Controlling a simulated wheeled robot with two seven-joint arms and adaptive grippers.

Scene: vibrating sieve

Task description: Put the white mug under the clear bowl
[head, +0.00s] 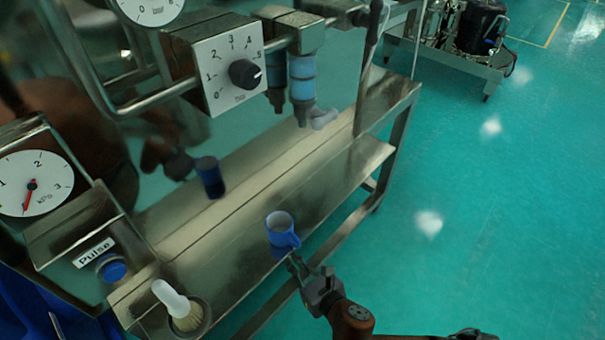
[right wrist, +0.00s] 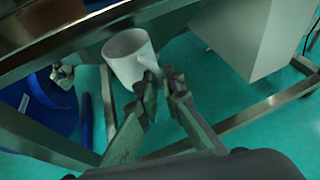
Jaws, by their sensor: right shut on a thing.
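The mug (right wrist: 128,58) looks white in the right wrist view and blue in the head view (head: 281,232). It is nearly upright at the front edge of the steel shelf; I cannot tell whether it touches the shelf. My right gripper (right wrist: 163,82) is shut on the mug's handle, on the mug's near side. The gripper also shows in the head view (head: 304,270), in front of the shelf. I cannot make out the clear bowl in either view. My left gripper is not in view.
The steel shelf (head: 240,230) is mostly bare. A brush (head: 172,299) stands in a round holder at its near end. A dial box (head: 225,65), blue-banded fittings (head: 301,80) and a gauge (head: 33,184) overhang it. Open green floor (head: 450,200) lies to the right.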

